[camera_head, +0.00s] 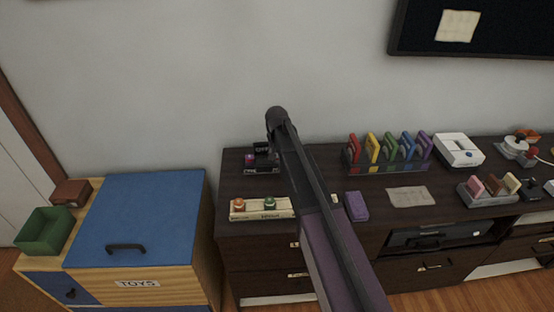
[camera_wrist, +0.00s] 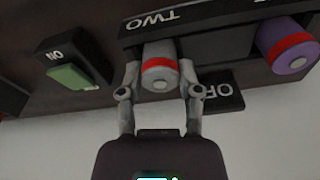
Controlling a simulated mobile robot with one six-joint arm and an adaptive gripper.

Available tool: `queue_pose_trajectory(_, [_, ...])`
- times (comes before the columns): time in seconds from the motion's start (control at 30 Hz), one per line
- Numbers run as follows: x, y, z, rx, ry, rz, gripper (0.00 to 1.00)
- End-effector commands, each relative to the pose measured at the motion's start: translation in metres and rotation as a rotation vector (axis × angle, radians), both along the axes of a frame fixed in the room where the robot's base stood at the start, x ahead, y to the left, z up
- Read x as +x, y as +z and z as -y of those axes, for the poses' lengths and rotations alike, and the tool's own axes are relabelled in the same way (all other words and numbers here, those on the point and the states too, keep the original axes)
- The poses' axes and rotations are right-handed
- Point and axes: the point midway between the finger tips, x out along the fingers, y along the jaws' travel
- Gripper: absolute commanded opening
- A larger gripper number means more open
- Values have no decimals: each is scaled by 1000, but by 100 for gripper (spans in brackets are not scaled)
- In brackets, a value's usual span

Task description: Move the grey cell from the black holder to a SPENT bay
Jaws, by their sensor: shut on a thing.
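The grey cell (camera_wrist: 158,66), with a red band, is between the two fingers of my gripper (camera_wrist: 159,78) in the wrist view. My gripper is shut on it. The black holder (camera_wrist: 200,17), marked TWO, is right behind the cell; I cannot tell whether the cell is still seated in it. A purple cell (camera_wrist: 288,44) with a red band sits at the right of that holder. In the head view, the black holder (camera_head: 262,170) is at the back left of the dark cabinet, and my arm hides the grey cell. No SPENT label is readable.
A cream rack (camera_head: 262,214) with orange and green-topped pieces stands in front of the holder. A purple block (camera_head: 356,206) lies right of my arm. A clear rack (camera_head: 390,166) of coloured cartridges is farther right. A green switch (camera_wrist: 70,77) sits beside the holder.

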Motion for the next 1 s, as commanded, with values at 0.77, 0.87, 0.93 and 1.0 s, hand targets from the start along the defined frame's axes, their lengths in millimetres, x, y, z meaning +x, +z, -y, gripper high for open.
queue_pose_trajectory(0.77, [-10, 39, 1, 0, 0, 0, 0])
queue_pose_trajectory(0.87, [-34, 39, 4, 0, 0, 0, 0])
queue_pose_trajectory(0.93, [-50, 40, 6, 0, 0, 0, 0])
queue_pose_trajectory(1.0, [-66, 42, 8, 0, 0, 0, 0])
